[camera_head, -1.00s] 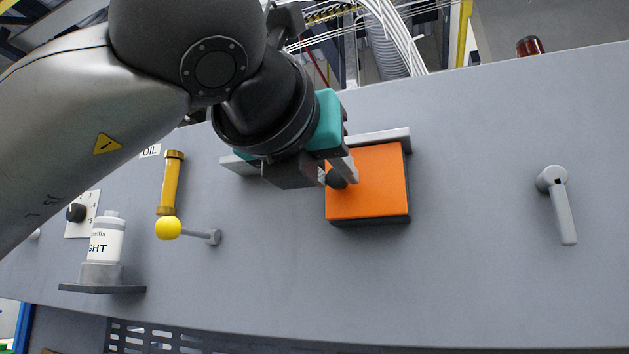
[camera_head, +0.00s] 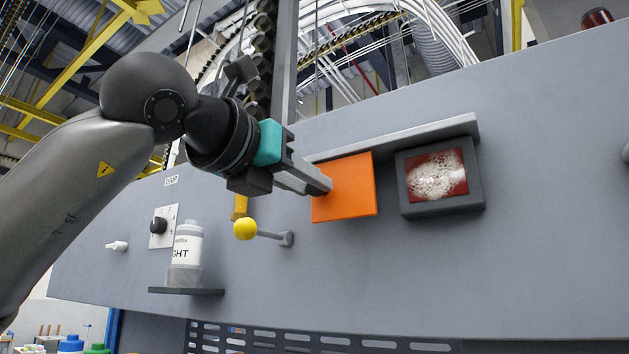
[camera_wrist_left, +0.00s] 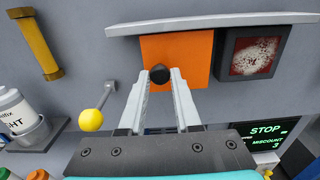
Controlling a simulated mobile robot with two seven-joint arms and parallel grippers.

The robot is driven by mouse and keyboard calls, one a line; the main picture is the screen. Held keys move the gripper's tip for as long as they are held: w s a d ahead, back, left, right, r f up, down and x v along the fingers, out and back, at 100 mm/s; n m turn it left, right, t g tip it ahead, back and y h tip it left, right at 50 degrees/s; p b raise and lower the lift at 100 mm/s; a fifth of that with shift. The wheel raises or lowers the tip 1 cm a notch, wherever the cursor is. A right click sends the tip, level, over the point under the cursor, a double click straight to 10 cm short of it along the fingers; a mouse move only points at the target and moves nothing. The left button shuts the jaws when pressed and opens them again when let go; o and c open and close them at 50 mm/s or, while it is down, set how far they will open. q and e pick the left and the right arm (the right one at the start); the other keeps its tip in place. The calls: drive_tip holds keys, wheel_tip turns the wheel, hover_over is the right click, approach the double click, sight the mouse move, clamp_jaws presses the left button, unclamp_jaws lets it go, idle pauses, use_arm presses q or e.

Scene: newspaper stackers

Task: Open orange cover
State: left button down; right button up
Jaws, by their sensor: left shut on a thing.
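The orange cover (camera_head: 346,188) is a flat square plate under a grey rail on the grey panel. It stands to the left of a dark-framed window (camera_head: 439,177) with a red and white speckled face, which is uncovered. My left gripper (camera_head: 326,186) is at the cover's left part, shut on its black knob (camera_wrist_left: 160,74). In the left wrist view the knob sits between the fingertips, and the orange cover (camera_wrist_left: 190,50) lies behind it. In the head view the fingers hide the knob. My right gripper is not in view.
The grey rail (camera_head: 425,138) runs above the cover and window. To the left are a yellow ball lever (camera_head: 245,229), a white bottle (camera_head: 187,246) on a small shelf and a rotary switch (camera_head: 159,226). The panel below the cover is clear.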

use_arm(q)
drive_tip(key=c, duration=0.6)
unclamp_jaws()
drive_tip(key=shift+s, duration=0.1)
drive_tip(key=shift+b+v, duration=2.4)
drive_tip(key=shift+v, duration=5.15)
